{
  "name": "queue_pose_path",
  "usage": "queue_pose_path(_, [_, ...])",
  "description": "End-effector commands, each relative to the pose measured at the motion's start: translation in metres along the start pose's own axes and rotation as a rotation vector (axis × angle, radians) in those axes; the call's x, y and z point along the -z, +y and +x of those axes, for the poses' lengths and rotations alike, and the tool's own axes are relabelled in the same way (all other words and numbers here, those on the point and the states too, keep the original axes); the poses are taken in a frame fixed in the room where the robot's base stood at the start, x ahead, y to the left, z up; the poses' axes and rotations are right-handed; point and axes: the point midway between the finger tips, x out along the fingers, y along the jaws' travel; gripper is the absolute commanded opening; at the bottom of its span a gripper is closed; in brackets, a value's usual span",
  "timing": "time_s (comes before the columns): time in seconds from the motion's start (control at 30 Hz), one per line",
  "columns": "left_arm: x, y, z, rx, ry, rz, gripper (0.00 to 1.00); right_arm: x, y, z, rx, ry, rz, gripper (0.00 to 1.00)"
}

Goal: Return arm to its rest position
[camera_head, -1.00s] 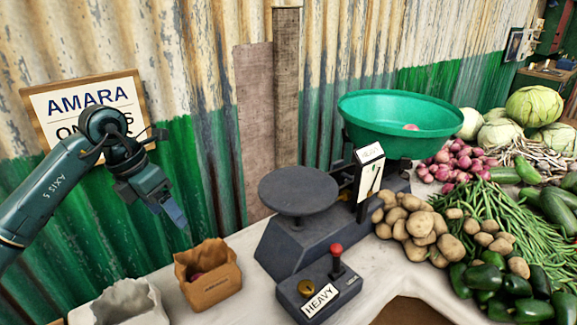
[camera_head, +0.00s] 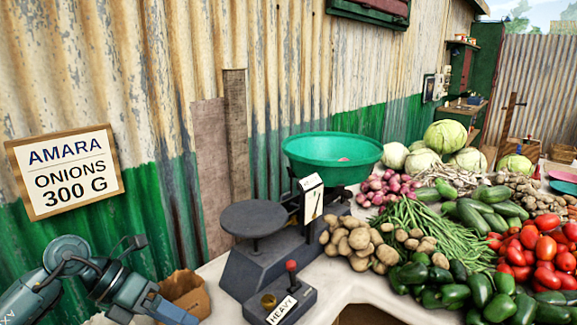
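My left arm comes in at the lower left. Its gripper (camera_head: 172,312) points down and right at the bottom edge of the picture, in front of a brown paper bag (camera_head: 187,294). The fingertips run to the frame edge, so I cannot tell whether they are open or shut. My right gripper is not in view. A dark balance scale (camera_head: 262,262) stands on the table, with a flat empty plate (camera_head: 253,218) on the left and a green bowl (camera_head: 330,150) on the right. A pink-red item (camera_head: 343,160) shows in the bowl.
A sign (camera_head: 68,172) reading "AMARA ONIONS 300 G" hangs on the corrugated wall. A box labelled HEAVY (camera_head: 281,307) with a red-knobbed lever sits before the scale. Potatoes (camera_head: 358,240), beans, peppers, tomatoes (camera_head: 545,255), onions and cabbages crowd the right.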

Motion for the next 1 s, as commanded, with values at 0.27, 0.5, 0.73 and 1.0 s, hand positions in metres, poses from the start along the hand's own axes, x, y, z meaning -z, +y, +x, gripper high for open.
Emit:
queue_pose_path(0.27, [-0.018,-0.11,0.049,0.794,-0.466,-0.535,0.74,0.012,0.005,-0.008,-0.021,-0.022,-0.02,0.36])
queue_pose_path(0.5, [0.013,-0.053,0.06,1.084,-0.883,-1.514,0.74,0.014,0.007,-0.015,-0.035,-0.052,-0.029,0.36])
queue_pose_path(0.73, [0.133,-0.009,0.121,0.927,-1.012,-2.409,0.74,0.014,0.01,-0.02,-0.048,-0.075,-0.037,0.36])
queue_pose_path(1.0, [0.189,-0.015,0.148,0.786,-0.983,-2.733,0.74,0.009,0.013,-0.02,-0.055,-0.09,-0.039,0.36])
